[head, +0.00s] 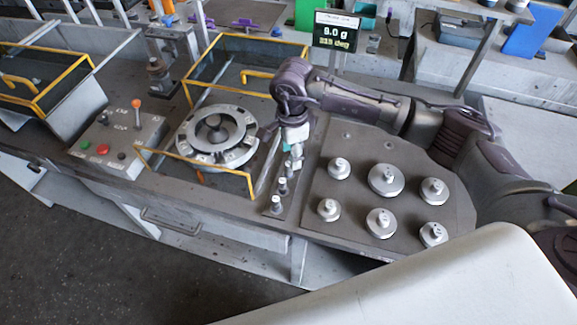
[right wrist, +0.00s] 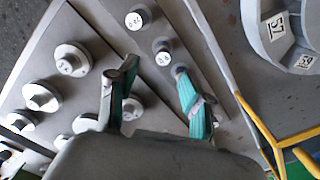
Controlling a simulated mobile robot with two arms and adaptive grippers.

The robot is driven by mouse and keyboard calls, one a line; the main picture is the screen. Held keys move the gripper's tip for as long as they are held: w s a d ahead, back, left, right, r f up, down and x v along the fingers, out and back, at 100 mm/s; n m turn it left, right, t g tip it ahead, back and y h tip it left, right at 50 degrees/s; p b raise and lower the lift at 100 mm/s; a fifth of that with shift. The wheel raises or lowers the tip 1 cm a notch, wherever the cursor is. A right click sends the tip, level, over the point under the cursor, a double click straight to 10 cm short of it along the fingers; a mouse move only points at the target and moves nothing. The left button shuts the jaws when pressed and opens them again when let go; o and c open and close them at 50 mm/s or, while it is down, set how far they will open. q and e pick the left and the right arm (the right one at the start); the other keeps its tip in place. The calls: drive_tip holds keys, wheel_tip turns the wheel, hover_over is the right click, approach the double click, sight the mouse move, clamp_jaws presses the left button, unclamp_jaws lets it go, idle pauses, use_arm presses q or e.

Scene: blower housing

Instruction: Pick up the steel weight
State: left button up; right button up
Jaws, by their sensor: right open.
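Several round steel weights with knobs stand on a grey plate (head: 330,215) at the right of the bench, among them a large one (head: 386,180). Smaller knobbed weights (head: 277,204) stand in a row on a narrow strip left of that plate. My right gripper (head: 292,160) points down over the far end of this strip. In the right wrist view its teal fingers are spread apart with nothing held (right wrist: 153,76), and small weights (right wrist: 138,18) of the row lie ahead of them. The right finger partly hides one spot of the row. My left gripper is not in view.
A round housing (head: 217,135) with numbered labels sits inside a yellow-edged frame (head: 205,172) left of the strip. A control box (head: 118,140) with buttons and a lever is farther left. A small display (head: 336,31) stands behind my right arm.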

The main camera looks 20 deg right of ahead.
sight(289, 163)
drive_tip(key=shift+f, duration=0.25)
drive_tip(key=f+p, duration=0.1)
drive_tip(key=f, duration=0.2)
drive_tip(key=f+p, duration=0.1)
drive_tip(key=shift+w+a+f+p, duration=0.1)
drive_tip(key=shift+a+f+p, duration=0.1)
drive_tip(key=shift+a+p, duration=0.15)
drive_tip(key=shift+d+f, duration=0.1)
drive_tip(key=shift+f, duration=0.15)
clamp_jaws()
